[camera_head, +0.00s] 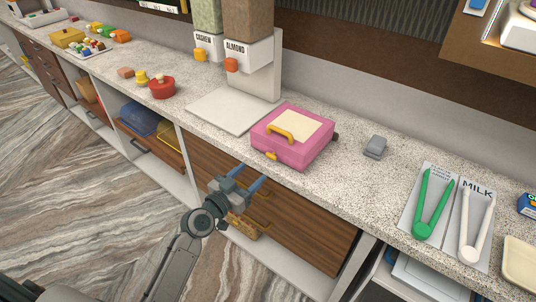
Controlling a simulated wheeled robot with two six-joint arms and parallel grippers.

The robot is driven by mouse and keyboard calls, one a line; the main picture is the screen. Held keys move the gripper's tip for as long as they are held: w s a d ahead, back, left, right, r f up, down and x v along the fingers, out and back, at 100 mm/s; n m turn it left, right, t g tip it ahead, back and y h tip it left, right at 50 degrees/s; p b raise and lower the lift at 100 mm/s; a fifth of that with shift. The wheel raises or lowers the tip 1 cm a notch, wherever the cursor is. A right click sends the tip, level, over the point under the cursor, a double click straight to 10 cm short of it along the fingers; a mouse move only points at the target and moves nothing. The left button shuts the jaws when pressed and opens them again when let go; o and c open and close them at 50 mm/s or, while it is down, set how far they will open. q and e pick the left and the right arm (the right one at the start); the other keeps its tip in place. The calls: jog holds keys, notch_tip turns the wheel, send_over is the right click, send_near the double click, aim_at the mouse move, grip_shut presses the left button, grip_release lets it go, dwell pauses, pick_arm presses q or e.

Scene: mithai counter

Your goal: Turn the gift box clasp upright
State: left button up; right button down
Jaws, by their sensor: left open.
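The pink gift box (300,151) sits on the speckled counter near its front edge, with a cream panel and a yellow handle (281,134) on its lid. A small yellow clasp (271,156) shows low on the front face; it looks slanted rather than upright, though it is small here. My left gripper (250,174) is open and empty, in front of the counter edge and below the box. Its two blue fingers point toward the box and appear apart from the clasp. My right gripper is not in view.
A dispenser (262,75) with cashew and almond hoppers stands behind the box, its pale base plate (230,111) to the left. A grey item (374,147) and green tongs (432,205) and white tongs (476,225) lie to the right. Drawers (300,222) are below.

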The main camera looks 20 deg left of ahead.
aim_at(270, 157)
pick_arm(q)
jog(key=p+x, duration=0.2)
jog(key=x, duration=0.6)
jog(key=shift+w+f, duration=0.1)
jog(key=shift+w, duration=0.15)
jog(key=shift+f, duration=0.1)
jog(key=c, duration=1)
